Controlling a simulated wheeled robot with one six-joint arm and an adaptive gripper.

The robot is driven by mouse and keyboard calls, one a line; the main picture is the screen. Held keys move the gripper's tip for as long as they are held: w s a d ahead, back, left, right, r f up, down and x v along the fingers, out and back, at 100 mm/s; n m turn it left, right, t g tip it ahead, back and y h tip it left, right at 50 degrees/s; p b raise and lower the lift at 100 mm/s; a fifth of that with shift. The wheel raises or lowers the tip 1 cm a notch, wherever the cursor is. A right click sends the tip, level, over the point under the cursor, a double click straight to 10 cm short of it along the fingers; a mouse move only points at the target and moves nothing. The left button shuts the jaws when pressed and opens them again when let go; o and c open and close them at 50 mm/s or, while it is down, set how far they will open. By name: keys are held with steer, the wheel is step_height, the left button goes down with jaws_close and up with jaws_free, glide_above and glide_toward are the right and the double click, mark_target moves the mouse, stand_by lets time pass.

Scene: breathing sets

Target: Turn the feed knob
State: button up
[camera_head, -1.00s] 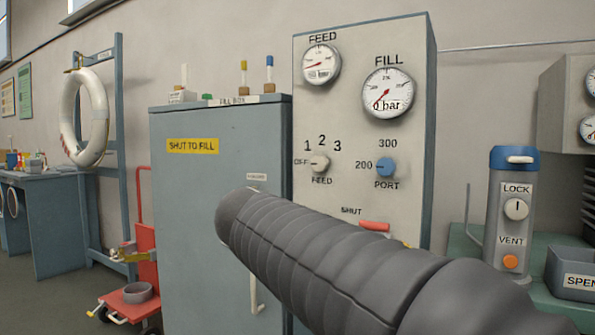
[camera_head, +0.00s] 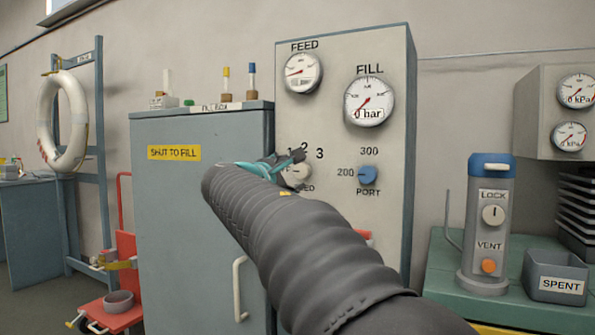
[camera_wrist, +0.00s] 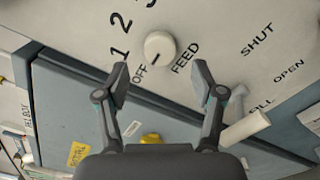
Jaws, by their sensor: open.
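The feed knob (camera_wrist: 160,45) is a small round cream knob on the pale panel (camera_head: 345,80), with OFF, 1, 2 and 3 printed around it. In the wrist view its dark mark points toward OFF. In the head view the feed knob (camera_head: 298,176) is partly covered by my gripper (camera_head: 287,162). In the wrist view my gripper (camera_wrist: 161,79) is open and empty, one finger on each side below the knob. The knob lies just beyond the fingertips, roughly centred between them. I cannot tell the exact depth gap.
A blue port knob (camera_head: 368,175) sits right of the feed knob. Feed (camera_head: 302,73) and fill (camera_head: 368,102) gauges are above. A grey fill box (camera_head: 190,210) stands left, its front forward of the panel. A red lever (camera_head: 363,234) is below, partly hidden by my arm.

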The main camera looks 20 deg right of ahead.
mark_target(300, 172)
steer(key=shift+p+x, duration=0.35)
steer(key=shift+x, duration=2.3)
steer(key=shift+c, duration=0.3)
steer(key=c, duration=1.1)
